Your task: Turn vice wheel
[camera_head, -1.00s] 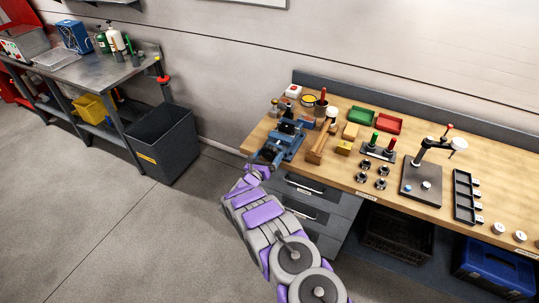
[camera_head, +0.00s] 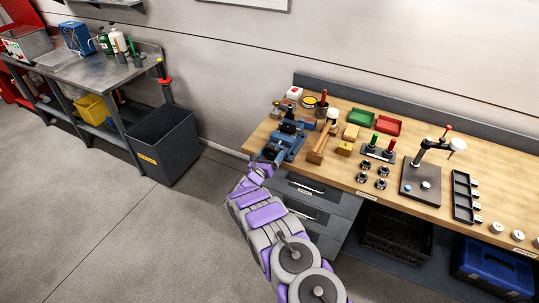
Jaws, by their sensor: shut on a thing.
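The blue vice (camera_head: 288,140) stands on the left end of the wooden workbench. Its wheel (camera_head: 266,154) is a dark shape at the vice's front left, over the bench edge, and is small and partly hidden. My gripper (camera_head: 259,165) is at the wheel, reached from below by my purple and grey arm. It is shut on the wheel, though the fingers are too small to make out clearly.
A wooden mallet (camera_head: 321,143), a yellow block (camera_head: 344,148) and green (camera_head: 360,117) and red (camera_head: 387,125) trays are right of the vice. Drawers (camera_head: 310,190) are below the bench, close to my arm. A black bin (camera_head: 163,145) stands left, with open floor between.

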